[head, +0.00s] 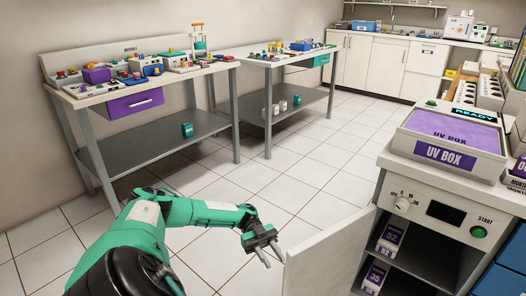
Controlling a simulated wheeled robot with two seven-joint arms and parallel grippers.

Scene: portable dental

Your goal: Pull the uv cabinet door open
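The uv cabinet (430,205) stands at the right, with a dial, a dark display and a green START button on its front. Its pale door (328,252) stands swung out to the left, and the dark shelved inside shows. Small purple-labelled boxes (388,240) sit on the shelves. My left gripper (274,262) is just left of the door's outer edge. Its two fingers are apart with nothing seen between them. Whether a finger touches the door is hard to tell. My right gripper is not in view.
A tray labelled UV BOX (450,133) sits on the cabinet top. Two grey-legged workbenches (155,150) with parts stand along the left wall. White counters (385,65) line the back. The tiled floor (290,165) between is clear. Blue drawers (508,265) stand right of the cabinet.

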